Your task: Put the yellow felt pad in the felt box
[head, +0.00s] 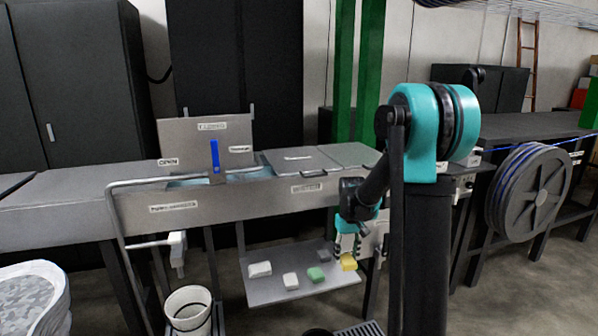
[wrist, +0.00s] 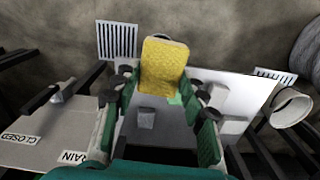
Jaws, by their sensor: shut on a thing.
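The yellow felt pad (head: 348,262) is at the tips of my gripper (head: 347,250), near the right end of a low grey shelf (head: 270,290) under the bench. In the wrist view, the yellow pad (wrist: 163,66) stands out beyond the fingertips of my gripper (wrist: 162,93), which are shut on it. The shelf lies below the pad in that view. I cannot tell which container is the felt box; no label I can read names it.
The shelf holds white pads (head: 260,269), a green pad (head: 316,274) and a grey block (wrist: 146,117). A white bucket (head: 188,308) stands on the floor left. A white-rimmed bin (head: 62,290) is at lower left. The metal trough (head: 225,212) is above the shelf.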

